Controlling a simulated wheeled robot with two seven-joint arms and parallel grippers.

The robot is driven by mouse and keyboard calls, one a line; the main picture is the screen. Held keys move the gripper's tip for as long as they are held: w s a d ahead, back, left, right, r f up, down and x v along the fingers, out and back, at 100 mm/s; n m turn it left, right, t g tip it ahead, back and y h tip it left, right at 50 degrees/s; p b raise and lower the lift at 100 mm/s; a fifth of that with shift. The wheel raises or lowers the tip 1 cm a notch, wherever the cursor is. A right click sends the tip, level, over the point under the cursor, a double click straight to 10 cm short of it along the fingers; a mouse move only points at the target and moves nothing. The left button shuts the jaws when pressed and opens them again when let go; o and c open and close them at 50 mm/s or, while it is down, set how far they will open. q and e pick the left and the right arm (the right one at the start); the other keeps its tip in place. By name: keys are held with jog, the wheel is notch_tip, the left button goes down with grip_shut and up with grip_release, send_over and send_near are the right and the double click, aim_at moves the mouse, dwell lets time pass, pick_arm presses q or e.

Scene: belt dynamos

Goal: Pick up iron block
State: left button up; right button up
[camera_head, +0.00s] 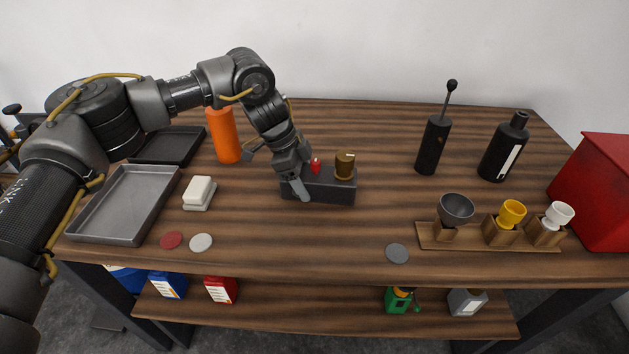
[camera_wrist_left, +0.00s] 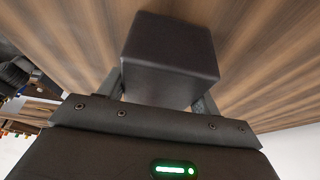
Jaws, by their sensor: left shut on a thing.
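A dark grey, long block, which I take to be the iron block (camera_head: 333,191), is on the wooden table near the middle. My left gripper (camera_head: 300,188) reaches down over its left part and is shut on it. In the left wrist view the dark block (camera_wrist_left: 170,55) fills the space between the two fingers (camera_wrist_left: 160,98), with plain faces showing. I cannot tell whether it is clear of the table. My right gripper is in neither view.
A red piece (camera_head: 315,165) and a bronze cylinder (camera_head: 345,165) show at the block's top, close to the gripper. An orange bottle (camera_head: 223,135) stands behind left. A grey tray (camera_head: 120,205) is at the left, and a wooden cup stand (camera_head: 470,240) at the right.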

pick_arm(q)
jog(key=shift+r, duration=0.25)
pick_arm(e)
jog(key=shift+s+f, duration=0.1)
pick_arm(q)
jog(key=shift+r+b, duration=0.3)
jog(key=shift+r, duration=0.3)
jog(key=s+d+r+b, duration=0.1)
jog(key=s+r+b, duration=0.2)
jog(key=s+r, duration=0.8)
jog(key=shift+s+d+r, duration=0.2)
jog(key=shift+s+r, duration=0.05)
jog(key=shift+s, duration=1.25)
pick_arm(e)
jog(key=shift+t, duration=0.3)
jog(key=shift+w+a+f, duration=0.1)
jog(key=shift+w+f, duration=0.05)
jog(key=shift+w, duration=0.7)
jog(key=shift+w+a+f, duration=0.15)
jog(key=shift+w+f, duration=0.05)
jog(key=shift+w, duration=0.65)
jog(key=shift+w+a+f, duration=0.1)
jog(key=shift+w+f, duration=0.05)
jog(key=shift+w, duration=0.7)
